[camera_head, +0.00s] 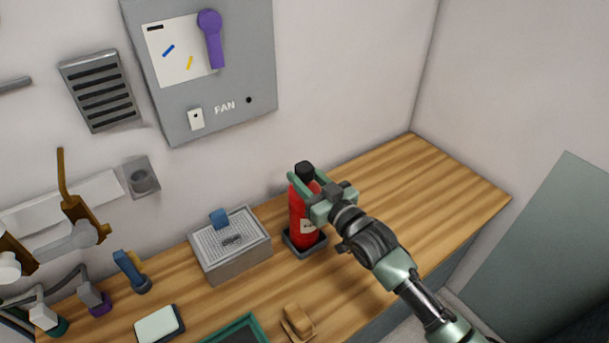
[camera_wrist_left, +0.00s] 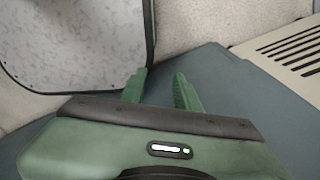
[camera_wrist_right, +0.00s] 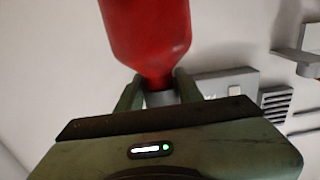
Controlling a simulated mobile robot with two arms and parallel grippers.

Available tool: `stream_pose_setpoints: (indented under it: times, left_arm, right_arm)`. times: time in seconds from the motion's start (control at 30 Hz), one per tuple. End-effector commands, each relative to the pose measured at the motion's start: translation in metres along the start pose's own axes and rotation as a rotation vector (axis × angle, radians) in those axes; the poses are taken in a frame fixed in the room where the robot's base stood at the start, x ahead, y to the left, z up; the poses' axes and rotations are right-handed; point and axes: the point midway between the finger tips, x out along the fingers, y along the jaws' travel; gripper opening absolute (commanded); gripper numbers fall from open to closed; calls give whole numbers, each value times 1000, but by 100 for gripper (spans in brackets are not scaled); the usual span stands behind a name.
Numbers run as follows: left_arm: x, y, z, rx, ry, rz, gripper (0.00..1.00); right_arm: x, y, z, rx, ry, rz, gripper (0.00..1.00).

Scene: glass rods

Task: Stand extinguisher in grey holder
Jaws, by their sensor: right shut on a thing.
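The red extinguisher (camera_head: 303,226) with a black top stands upright at the back of the wooden counter. Its lower end is at the dark grey holder (camera_head: 320,246) and appears to be within the holder's rim. I cannot tell whether it rests on the holder's floor. My right gripper (camera_head: 307,187) is shut on the extinguisher near its top. In the right wrist view the fingers (camera_wrist_right: 158,92) close around the grey neck below the red body (camera_wrist_right: 148,35), seen inverted. My left gripper (camera_wrist_left: 160,88) is open and empty, outside the head view.
A grey box (camera_head: 230,263) with a perforated lid stands left of the holder. A wooden brush-like block (camera_head: 298,322) and a green-edged tray (camera_head: 252,323) lie in front. A grey panel (camera_head: 240,60) hangs on the wall behind. The counter's right part (camera_head: 430,185) is clear.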

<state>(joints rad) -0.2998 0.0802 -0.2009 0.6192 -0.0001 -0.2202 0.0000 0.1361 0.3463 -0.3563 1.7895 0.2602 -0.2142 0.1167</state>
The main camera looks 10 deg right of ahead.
Motion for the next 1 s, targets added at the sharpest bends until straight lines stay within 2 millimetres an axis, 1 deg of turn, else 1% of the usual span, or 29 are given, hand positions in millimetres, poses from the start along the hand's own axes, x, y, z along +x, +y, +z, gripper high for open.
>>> stream_pose_setpoints:
  times: [0.03, 0.17, 0.87, 0.9, 0.93, 1.0]
  left_arm:
    - [0, 0, 0, 0, 0, 0, 32]
    - [0, 0, 0, 0, 0, 0, 32]
    - [8, 0, 1, -1, 1, 0, 32]
    - [8, 0, 0, -1, 1, 0, 32]
    - [7, 0, 0, -1, 1, 0, 32]
    - [7, 0, 0, -1, 1, 0, 32]
  right_arm:
    - [0, 0, -6, -1, 12, -1, 0]
    - [0, 0, -5, -1, 12, 0, 0]
    - [1, 0, 7, -1, 12, -1, 0]
    - [1, 0, 7, -1, 12, -1, 39]
    - [1, 0, 6, -1, 12, 0, 45]
    - [0, 0, 7, -1, 9, 0, 45]
